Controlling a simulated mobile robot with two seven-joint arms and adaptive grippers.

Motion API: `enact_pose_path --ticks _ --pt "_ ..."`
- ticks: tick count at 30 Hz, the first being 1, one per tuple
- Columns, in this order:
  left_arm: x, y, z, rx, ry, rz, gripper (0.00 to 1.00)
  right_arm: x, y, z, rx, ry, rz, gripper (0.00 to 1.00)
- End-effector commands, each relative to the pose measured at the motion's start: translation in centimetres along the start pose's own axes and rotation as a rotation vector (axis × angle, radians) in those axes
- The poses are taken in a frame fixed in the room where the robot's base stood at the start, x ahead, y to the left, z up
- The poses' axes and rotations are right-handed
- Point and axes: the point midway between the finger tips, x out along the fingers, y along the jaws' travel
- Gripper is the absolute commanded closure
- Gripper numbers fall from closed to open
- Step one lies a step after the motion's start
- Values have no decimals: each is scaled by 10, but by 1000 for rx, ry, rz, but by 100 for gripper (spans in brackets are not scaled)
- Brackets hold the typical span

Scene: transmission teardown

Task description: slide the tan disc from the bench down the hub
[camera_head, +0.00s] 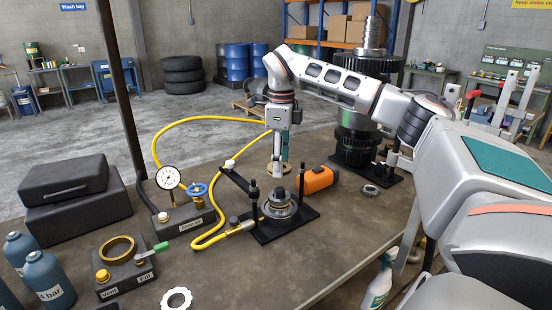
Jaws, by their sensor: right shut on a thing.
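The tan disc (272,168) is at the fingertips of my right gripper (280,158). The gripper points straight down and is shut on the disc, partly hiding it. The disc is above the hub (279,201), apart from it. The hub is a grey stepped metal part in a black fixture (305,218) on the bench (235,272). Black posts stand beside the hub. My left gripper is not in view.
A dial gauge (168,177), blue valve and yellow hose (160,143) stand left of the fixture. A tall dark gear stack (357,130) stands behind right.

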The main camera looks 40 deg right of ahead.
Motion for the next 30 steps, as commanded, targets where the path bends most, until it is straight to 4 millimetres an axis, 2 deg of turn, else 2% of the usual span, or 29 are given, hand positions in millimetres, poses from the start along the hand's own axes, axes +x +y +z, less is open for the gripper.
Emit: enact_pose_path --ticks 15,30 --pt "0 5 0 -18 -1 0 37 31 0 0 0 1 1 80" --pt "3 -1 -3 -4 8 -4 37 62 0 0 0 0 0 80"
